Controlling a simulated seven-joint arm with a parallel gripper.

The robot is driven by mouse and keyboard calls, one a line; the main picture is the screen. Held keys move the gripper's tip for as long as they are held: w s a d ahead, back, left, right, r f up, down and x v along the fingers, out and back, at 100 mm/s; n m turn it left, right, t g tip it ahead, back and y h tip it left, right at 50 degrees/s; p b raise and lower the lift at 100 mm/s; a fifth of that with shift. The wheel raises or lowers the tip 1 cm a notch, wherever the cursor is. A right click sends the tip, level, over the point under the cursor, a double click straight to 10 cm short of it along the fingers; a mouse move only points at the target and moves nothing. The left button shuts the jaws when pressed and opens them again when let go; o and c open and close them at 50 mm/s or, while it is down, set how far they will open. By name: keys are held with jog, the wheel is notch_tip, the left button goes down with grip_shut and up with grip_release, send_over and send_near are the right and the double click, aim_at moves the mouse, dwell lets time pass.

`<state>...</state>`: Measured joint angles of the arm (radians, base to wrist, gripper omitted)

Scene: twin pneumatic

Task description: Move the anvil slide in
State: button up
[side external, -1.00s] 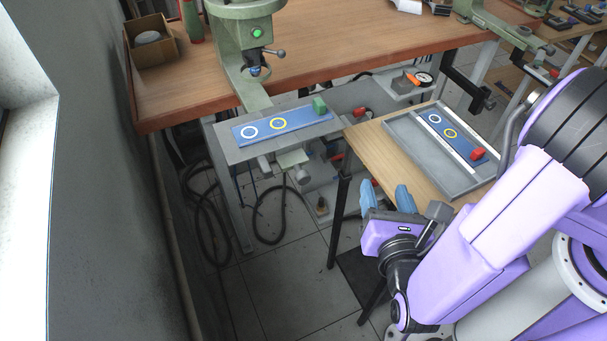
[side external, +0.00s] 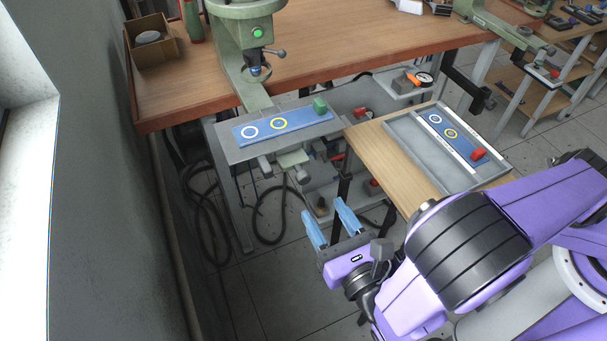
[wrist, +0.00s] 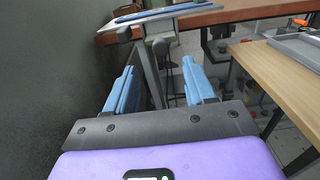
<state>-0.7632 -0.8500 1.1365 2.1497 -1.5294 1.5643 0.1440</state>
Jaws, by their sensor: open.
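A blue slide plate (side external: 300,119) with a white ring, a yellow ring and a green block (side external: 320,106) at its right end lies on a grey shelf under the green press. A second blue plate (side external: 463,146) with similar rings and a red block (side external: 478,154) lies in a grey tray at right. I cannot tell which is the anvil slide. My gripper (side external: 324,206) is open and empty, below and in front of the green-block plate, touching neither plate. In the wrist view its blue fingers (wrist: 158,68) are apart, with a plate edge (wrist: 150,12) at the top.
The green press (side external: 238,55) stands on a wooden bench (side external: 340,40). A lower wooden table (side external: 385,165) carries the grey tray (side external: 404,130). A grey wall (side external: 95,190) bounds the left side. Dark hoses (side external: 200,200) hang below the shelf. The space around my fingers looks clear.

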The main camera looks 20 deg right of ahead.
aim_at(305, 180)
jog(key=w, duration=1)
grip_shut()
jog(key=w, duration=1.3)
